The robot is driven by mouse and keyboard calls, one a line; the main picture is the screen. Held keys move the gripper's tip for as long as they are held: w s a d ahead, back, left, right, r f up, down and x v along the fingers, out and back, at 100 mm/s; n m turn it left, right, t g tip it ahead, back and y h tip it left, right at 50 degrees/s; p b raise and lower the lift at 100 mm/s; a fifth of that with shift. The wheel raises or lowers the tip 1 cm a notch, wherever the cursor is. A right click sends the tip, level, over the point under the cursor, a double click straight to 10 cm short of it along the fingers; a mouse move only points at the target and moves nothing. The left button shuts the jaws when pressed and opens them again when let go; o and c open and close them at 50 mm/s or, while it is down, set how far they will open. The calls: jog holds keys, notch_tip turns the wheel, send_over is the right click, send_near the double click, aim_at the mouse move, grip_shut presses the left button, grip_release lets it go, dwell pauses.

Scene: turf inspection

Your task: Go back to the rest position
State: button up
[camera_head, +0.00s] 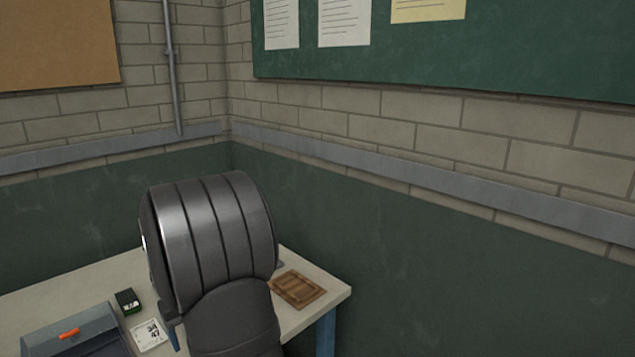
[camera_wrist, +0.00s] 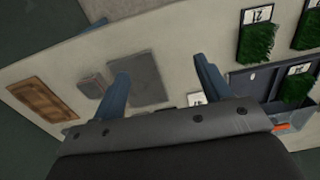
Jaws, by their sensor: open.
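My gripper (camera_wrist: 160,67) shows in the wrist view with its two blue fingers spread wide apart. Nothing is held between them. It hangs above the pale table (camera_wrist: 180,45), and a flat grey square plate (camera_wrist: 140,75) lies on the table below and behind the left finger. In the head view my dark ribbed arm fills the middle and hides part of the table (camera_head: 75,285); I cannot make out the gripper clearly there.
A brown wooden tray (camera_head: 297,289) lies near the table's right end. A small grey block (camera_wrist: 91,85) is beside the plate. Green turf patches (camera_wrist: 257,42) with numbered cards (camera_wrist: 258,14) lie at right. Walls rise behind.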

jog(key=a+f, duration=0.1)
jog(key=a, duration=0.1)
jog(key=a+f, duration=0.1)
jog(key=a, duration=0.1)
jog(key=s+a+f, duration=0.1)
jog(key=a+f, duration=0.1)
jog(key=a, duration=0.1)
jog(key=shift+s+f, duration=0.1)
jog(key=o, duration=0.6)
jog(key=shift+o, duration=0.2)
jog(key=shift+a, duration=0.1)
jog(key=s+a+r+n, duration=0.6)
jog(key=s+a+n, duration=0.2)
jog(key=n, duration=0.1)
jog(key=s+a+r+n, duration=0.5)
jog(key=s+a+n, duration=0.3)
jog(key=n, duration=0.1)
notch_tip(320, 180, down, 10)
jog(key=shift+r, duration=0.15)
